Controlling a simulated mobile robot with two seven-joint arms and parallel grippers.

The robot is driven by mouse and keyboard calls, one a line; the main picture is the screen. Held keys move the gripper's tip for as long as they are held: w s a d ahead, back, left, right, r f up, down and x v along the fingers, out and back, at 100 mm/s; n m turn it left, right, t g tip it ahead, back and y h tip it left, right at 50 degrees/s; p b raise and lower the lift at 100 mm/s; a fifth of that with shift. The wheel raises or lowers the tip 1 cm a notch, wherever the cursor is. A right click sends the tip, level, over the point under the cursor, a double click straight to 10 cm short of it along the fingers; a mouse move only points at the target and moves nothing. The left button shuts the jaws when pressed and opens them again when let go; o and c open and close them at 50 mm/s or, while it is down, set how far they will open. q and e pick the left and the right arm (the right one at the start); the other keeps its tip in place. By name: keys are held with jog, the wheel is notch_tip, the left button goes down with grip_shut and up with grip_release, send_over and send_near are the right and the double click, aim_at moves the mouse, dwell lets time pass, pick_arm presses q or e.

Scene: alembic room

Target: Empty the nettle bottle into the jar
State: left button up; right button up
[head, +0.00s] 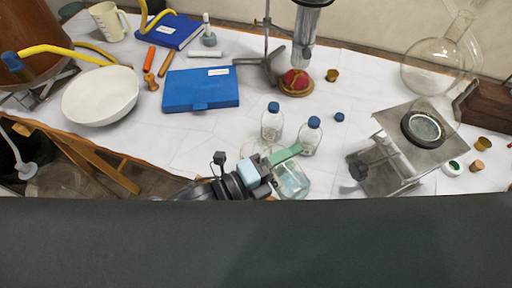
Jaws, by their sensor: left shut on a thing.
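My left gripper (283,169) is low in the middle of the head view, near the table's front edge. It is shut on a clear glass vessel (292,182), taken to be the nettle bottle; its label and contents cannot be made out. Faint clear glass (252,149) shows just behind the gripper, possibly the jar, mostly hidden by the gripper. Two blue-capped glass bottles stand upright just beyond, one on the left (271,124) and one on the right (310,138). A loose blue cap (339,117) lies to their right. My right gripper is out of view.
A metal stand with a dark ring (424,127) is at right, near a large round flask (432,67). Blue cases (200,90), a white bowl (101,96) and a red-topped object (295,81) lie farther back. White tabletop is clear left of the bottles.

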pick_arm(q)
jog(key=shift+r, duration=0.2)
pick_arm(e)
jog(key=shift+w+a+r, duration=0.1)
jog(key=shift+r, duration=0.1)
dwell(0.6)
pick_arm(q)
jog(key=shift+w+r+n+p, duration=0.1)
jog(key=shift+r+n+p, duration=0.3)
jog(key=shift+n, duration=0.4)
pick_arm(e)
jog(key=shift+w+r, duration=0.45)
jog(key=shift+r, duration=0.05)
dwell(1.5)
pick_arm(q)
jog(key=shift+w+a+r+n+p, duration=0.15)
jog(key=shift+r+n+p, duration=0.4)
jog(key=shift+n, duration=0.55)
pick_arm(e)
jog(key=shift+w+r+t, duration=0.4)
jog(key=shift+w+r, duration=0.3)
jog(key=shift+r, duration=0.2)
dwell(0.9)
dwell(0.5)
